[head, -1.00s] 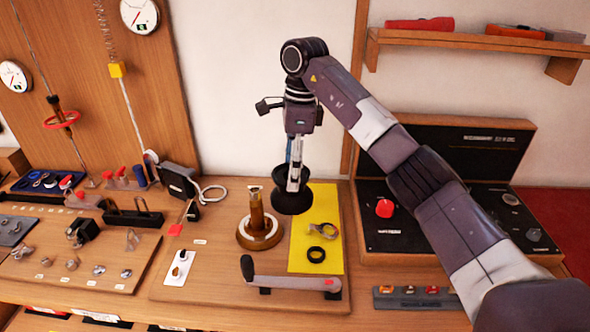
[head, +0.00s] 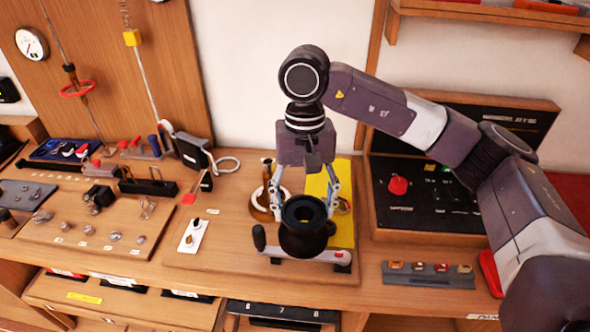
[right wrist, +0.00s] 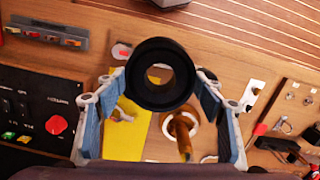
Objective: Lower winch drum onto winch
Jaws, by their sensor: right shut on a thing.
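The black winch drum (head: 303,240), a flared ring with a hole through it, is held in my right gripper (head: 305,207). In the right wrist view the drum (right wrist: 162,75) sits between the two finger pads, its open hole facing the camera. The winch (head: 262,203), a brown-gold spindle on a pale round base, stands on the wooden board, behind and left of the drum in the head view. The spindle also shows in the right wrist view (right wrist: 183,130), apart from the drum. My gripper partly hides the winch in the head view. My left gripper is out of view.
A grey winch handle (head: 325,258) lies at the board's front edge, partly behind the drum. A yellow mat (head: 343,232) is to the right, with small parts on it. A black control panel (head: 400,222) with a red knob stands farther right.

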